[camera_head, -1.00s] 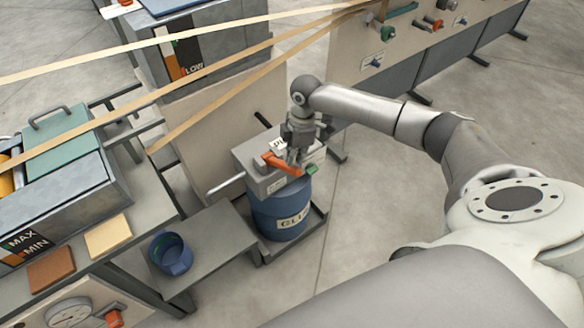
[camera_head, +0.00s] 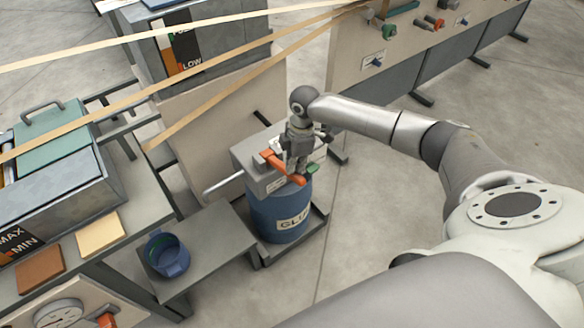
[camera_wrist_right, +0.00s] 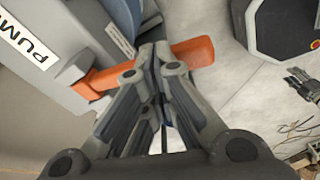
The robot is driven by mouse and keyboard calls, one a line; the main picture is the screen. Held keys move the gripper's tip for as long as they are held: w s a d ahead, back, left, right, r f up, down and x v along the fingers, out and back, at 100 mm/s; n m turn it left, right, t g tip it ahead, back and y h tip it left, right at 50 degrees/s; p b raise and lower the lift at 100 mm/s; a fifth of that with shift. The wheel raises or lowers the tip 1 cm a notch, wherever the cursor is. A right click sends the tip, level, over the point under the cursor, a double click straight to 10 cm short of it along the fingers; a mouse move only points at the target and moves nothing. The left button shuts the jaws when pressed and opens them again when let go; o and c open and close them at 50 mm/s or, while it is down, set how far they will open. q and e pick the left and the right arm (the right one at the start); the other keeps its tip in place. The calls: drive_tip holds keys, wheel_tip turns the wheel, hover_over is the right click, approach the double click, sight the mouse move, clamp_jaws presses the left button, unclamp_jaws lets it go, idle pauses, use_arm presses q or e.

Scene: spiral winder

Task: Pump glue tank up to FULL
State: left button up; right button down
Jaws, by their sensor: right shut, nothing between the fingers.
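The pump box (camera_head: 256,178) sits on the blue glue drum (camera_head: 278,212). My right gripper (camera_head: 297,176) is shut and empty at the lever's outer part. In the right wrist view the closed fingers (camera_wrist_right: 155,85) lie across the orange lever (camera_wrist_right: 192,53), which passes behind them; exact contact is unclear. The grey glue tank (camera_head: 225,52) at the back carries a FULL/LOW gauge (camera_head: 183,50), partly crossed by belts. A dark gripper (camera_wrist_right: 303,86), likely my left one, shows small at the wrist view's right edge.
Tan belts (camera_head: 160,90) run diagonally in front of the tank. A blue cup (camera_head: 166,254) stands on the low grey shelf (camera_head: 215,240) left of the drum. A MAX/MIN trough (camera_head: 70,205) is at the left. Floor right of the drum is clear.

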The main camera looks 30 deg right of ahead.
drive_tip(key=shift+f, duration=0.95)
drive_tip(key=shift+r, duration=0.1)
